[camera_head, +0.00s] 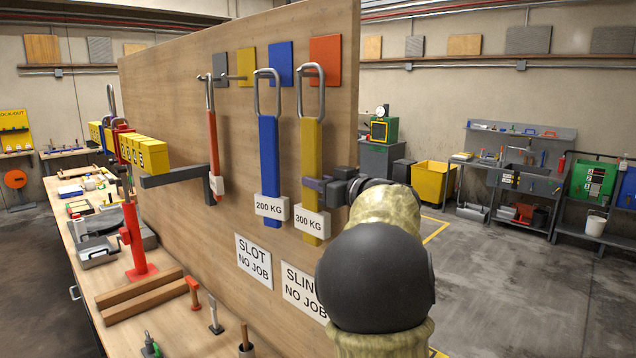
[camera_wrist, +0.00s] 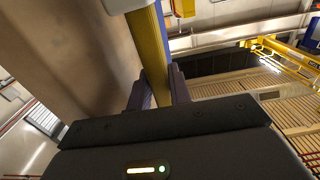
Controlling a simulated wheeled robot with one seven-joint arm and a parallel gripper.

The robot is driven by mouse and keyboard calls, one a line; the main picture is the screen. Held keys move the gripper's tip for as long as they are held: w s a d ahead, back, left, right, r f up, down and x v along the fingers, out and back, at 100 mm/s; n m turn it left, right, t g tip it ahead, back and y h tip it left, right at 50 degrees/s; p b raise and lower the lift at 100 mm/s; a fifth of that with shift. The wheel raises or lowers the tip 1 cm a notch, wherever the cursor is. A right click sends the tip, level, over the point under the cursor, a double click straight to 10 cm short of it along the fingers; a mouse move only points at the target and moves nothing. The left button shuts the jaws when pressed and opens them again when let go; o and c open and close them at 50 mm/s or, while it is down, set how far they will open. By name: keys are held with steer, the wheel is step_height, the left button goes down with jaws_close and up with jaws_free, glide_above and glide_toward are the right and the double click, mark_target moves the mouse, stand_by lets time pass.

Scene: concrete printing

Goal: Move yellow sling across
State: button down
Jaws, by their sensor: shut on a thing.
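The yellow sling (camera_head: 312,150) hangs upright before the wooden board, with a metal loop on top and a white "300 KG" tag low down. Its loop overlaps the red-orange square on the board; I cannot tell whether a peg bears it. My gripper (camera_head: 316,184) is shut on the strap just above the tag, coming from the right. In the wrist view the yellow strap (camera_wrist: 149,42) runs down between the fingers of my gripper (camera_wrist: 160,85).
A blue sling (camera_head: 269,155) tagged "200 KG" hangs close left, and a narrow red sling (camera_head: 213,150) farther left. The board (camera_head: 170,90) carries coloured squares, a bare-ended peg (camera_head: 230,77) and two signs. A workbench (camera_head: 120,310) with tools lies left. Open floor lies right.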

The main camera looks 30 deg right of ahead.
steer(key=shift+r+p, duration=0.85)
steer(key=shift+r, duration=0.1)
steer(key=shift+a, duration=0.15)
steer(key=s+a+b, duration=0.1)
steer(key=s+a, duration=0.4)
steer(key=a, duration=0.7)
steer(key=shift+a+b, duration=0.3)
steer(key=shift+a, duration=0.1)
stand_by(0.9)
steer(key=shift+w+f, duration=0.1)
stand_by(0.7)
